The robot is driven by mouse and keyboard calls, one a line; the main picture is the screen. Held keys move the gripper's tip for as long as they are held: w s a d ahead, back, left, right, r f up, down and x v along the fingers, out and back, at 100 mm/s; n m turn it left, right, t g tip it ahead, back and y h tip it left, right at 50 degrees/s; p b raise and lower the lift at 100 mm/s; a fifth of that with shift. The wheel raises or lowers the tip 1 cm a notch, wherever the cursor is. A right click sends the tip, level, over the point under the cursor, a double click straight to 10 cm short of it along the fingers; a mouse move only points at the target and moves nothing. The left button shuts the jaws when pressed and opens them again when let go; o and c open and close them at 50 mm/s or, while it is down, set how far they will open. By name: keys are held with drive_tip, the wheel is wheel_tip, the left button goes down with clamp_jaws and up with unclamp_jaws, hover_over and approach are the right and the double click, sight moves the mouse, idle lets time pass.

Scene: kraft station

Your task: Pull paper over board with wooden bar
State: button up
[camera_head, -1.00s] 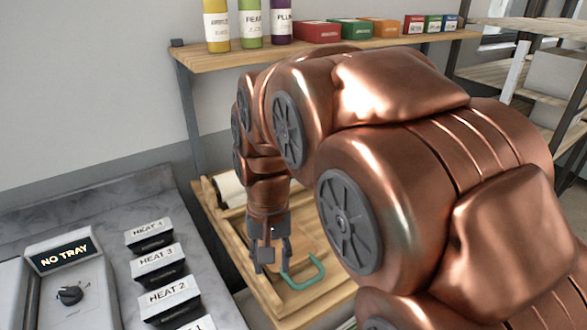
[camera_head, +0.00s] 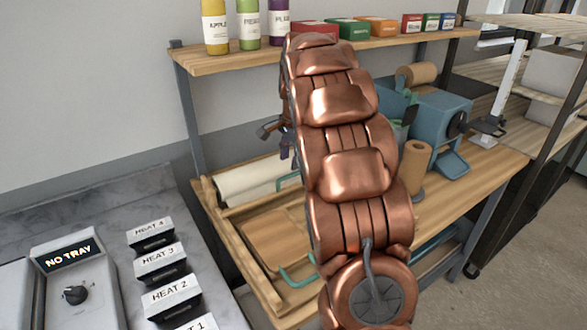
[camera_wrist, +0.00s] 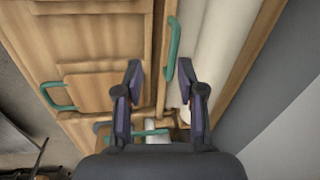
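The white paper roll (camera_head: 255,180) lies at the back of the wooden station; in the wrist view it runs down the right side (camera_wrist: 210,50). A wooden bar (camera_wrist: 161,60) with a teal handle (camera_wrist: 172,48) lies alongside it. The board (camera_head: 272,238) lies in front, with its own teal handle (camera_head: 297,276); both show at left in the wrist view. My gripper (camera_wrist: 160,76) is open and empty, its fingers on either side of the bar's line in the picture. I cannot tell its height above the bar. In the head view my arm mostly hides it.
A shelf (camera_head: 190,58) with bottles and boxes hangs over the station. A blue machine (camera_head: 438,118) and a brown roll (camera_head: 415,165) stand to the right. Heat labels and a "NO TRAY" panel (camera_head: 68,256) are on the left counter.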

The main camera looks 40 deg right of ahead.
sight(293, 175)
drive_tip(key=shift+m, duration=0.6)
drive_tip(key=shift+w+d+f+p, duration=0.45)
drive_tip(key=shift+w+d+f, duration=0.1)
drive_tip(key=shift+f, duration=0.8)
drive_tip(key=shift+w+d+f+p, duration=0.5)
drive_tip(key=shift+w+d+f, duration=0.1)
drive_tip(key=shift+f, duration=0.7)
drive_tip(key=shift+w+d+f+p, duration=0.45)
drive_tip(key=shift+w+d+f, duration=0.1)
drive_tip(key=shift+f, duration=0.8)
clamp_jaws()
